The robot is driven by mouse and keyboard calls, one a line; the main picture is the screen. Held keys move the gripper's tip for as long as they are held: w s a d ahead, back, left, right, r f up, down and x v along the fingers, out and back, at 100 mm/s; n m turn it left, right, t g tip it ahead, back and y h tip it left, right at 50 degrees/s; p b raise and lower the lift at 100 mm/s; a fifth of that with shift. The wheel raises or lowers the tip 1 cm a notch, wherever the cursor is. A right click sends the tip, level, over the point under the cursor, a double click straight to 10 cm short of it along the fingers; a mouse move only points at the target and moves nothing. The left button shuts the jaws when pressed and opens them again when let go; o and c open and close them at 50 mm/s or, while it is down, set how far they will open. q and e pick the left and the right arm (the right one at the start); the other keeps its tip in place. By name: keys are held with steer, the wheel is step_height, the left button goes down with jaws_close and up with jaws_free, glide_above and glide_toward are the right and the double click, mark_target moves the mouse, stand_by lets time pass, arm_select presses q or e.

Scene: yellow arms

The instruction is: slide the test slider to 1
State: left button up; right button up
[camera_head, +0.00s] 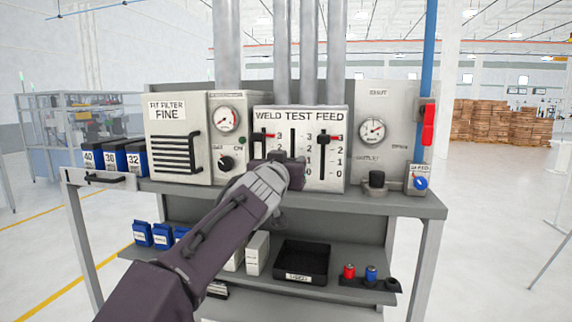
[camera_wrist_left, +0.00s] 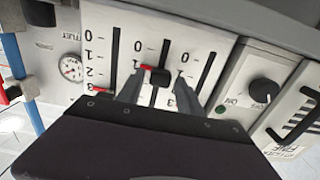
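The white slider panel (camera_head: 334,180) carries slots marked WELD, TEST and FEED, each with a scale from 3 at the top to 0. My left gripper (camera_head: 285,160) is in front of the TEST slot and covers its lower part in the head view. In the left wrist view, where the panel appears upside down, the dark TEST slider knob (camera_wrist_left: 158,78) with its red pointer sits close to the 1 mark. My left gripper (camera_wrist_left: 160,80) stands open with one finger on each side of this knob, with gaps visible. My right gripper is not in view.
The FEED knob (camera_head: 323,139) and the WELD pointer (camera_head: 270,135) sit near 3, on either side. A filter box (camera_head: 180,170) with a dial and a turn knob is at left. A gauge panel (camera_head: 372,100) is at right. A black tray (camera_head: 302,262) stands on the lower shelf.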

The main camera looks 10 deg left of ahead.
arm_select(q)
steer(key=s+b, duration=0.4)
steer(key=s, duration=0.5)
steer(key=shift+a+b, duration=0.15)
steer(key=shift+b, duration=0.2)
